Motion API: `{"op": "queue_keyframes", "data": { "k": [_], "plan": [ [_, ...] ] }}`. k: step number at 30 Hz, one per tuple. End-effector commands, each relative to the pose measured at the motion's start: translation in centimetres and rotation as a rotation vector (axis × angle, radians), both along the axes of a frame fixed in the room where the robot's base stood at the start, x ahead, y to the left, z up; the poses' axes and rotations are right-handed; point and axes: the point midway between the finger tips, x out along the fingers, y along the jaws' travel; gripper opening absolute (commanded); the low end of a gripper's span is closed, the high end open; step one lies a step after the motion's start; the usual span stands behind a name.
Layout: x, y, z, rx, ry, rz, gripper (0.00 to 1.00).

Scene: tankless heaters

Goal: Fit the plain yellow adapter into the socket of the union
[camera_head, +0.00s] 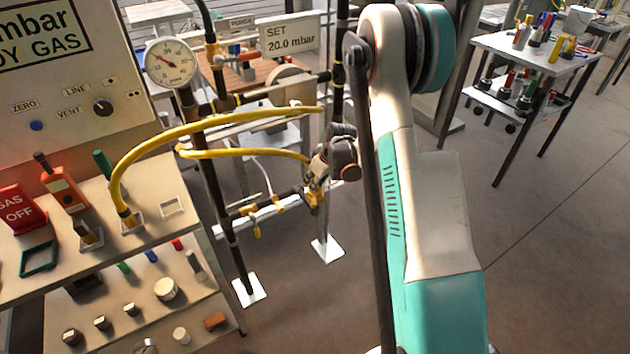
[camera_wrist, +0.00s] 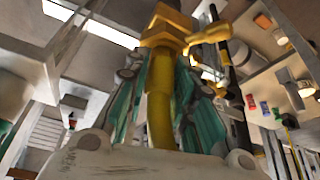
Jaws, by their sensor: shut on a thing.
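My gripper (camera_head: 317,188) is at the pipework in the middle of the head view, below the end of my arm. In the wrist view its teal-sided fingers (camera_wrist: 163,75) are shut around a yellow tubular piece, which looks like the plain yellow adapter (camera_wrist: 160,108). The adapter points away from my palm towards a yellow, blocky fitting (camera_wrist: 168,28), which may be the union. The two overlap in the picture, and I cannot tell whether the adapter is seated in a socket. In the head view the fingers and fittings are too small to separate.
Yellow hoses (camera_head: 150,147) arch from the left bench to the pipe rig close to my gripper. A pressure gauge (camera_head: 170,63) and dark upright pipes (camera_head: 222,215) stand left of it. A tool cart (camera_head: 550,62) is at the back right. The floor at right is clear.

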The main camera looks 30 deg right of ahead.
Motion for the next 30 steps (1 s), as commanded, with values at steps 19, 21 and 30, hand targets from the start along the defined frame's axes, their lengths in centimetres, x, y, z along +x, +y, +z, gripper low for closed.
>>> {"op": "queue_keyframes", "data": {
  "k": [19,21,30],
  "plan": [
    [-0.33,-0.02,-1.09,-0.002,0.010,0.001,0.44],
    [-0.30,-0.02,-1.03,-0.002,0.009,0.001,0.44],
    [-0.16,0.01,-0.86,-0.001,0.006,0.000,0.44]
  ]
}}
